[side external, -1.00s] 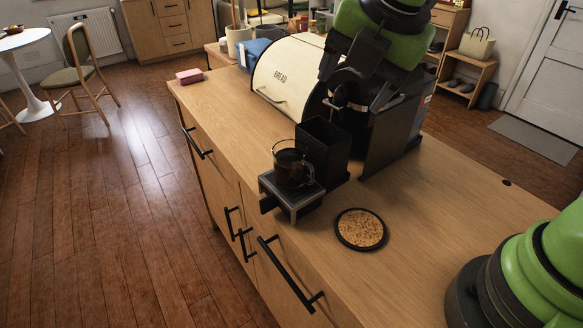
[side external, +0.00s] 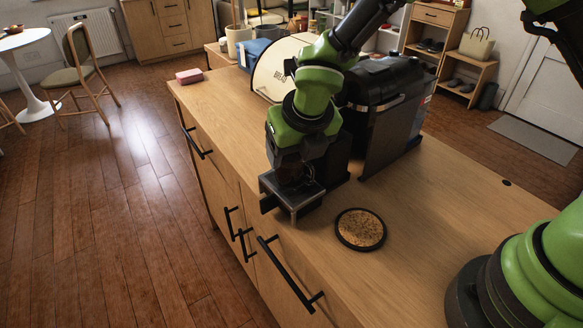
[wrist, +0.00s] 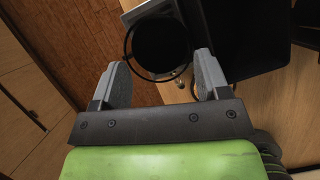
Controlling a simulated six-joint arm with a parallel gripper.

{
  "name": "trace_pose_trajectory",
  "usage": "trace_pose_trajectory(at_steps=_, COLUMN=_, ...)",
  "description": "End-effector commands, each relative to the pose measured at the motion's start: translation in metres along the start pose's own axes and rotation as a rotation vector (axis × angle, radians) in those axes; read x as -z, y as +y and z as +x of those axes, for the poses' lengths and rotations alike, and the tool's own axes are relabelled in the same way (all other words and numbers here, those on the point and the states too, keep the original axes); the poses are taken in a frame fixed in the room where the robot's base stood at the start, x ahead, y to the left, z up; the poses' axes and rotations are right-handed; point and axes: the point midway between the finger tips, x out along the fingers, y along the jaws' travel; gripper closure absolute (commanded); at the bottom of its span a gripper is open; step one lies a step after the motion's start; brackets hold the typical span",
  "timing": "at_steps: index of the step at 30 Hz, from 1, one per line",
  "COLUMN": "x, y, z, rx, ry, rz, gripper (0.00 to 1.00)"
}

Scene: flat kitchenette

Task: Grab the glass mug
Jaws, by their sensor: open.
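The glass mug (wrist: 160,43) holds dark liquid and stands on the small metal-edged platform (side external: 299,201) at the front of the black coffee machine. In the wrist view its round rim lies just ahead of and partly between my fingertips. In the side view my gripper (side external: 292,172) is down over the mug and hides most of it. My gripper (wrist: 161,62) is open, with one grey finger on each side of the near rim. I cannot tell whether either finger touches the glass. The handle is not clearly visible.
A dark-rimmed cork coaster (side external: 360,229) lies on the wooden counter (side external: 440,215) right of the platform. The counter around the coaster is clear.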

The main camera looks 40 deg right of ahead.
Motion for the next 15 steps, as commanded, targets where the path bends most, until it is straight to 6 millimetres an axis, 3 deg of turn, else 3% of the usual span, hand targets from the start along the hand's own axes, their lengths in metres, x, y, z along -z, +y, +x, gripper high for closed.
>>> trace_pose_trajectory(at_steps=4, x=0.001, y=0.0, z=0.016, rx=0.0, ry=0.002, rz=-0.001, gripper=0.31)
trace_pose_trajectory(at_steps=11, x=0.0, y=0.0, z=0.018, rx=-0.002, ry=0.001, rz=0.0, gripper=0.31)
trace_pose_trajectory(at_steps=12, x=0.0, y=0.0, z=0.018, rx=-0.002, ry=0.001, rz=0.0, gripper=0.33)
trace_pose_trajectory(at_steps=15, x=0.001, y=0.0, z=0.018, rx=-0.002, ry=0.001, rz=0.0, gripper=0.56)
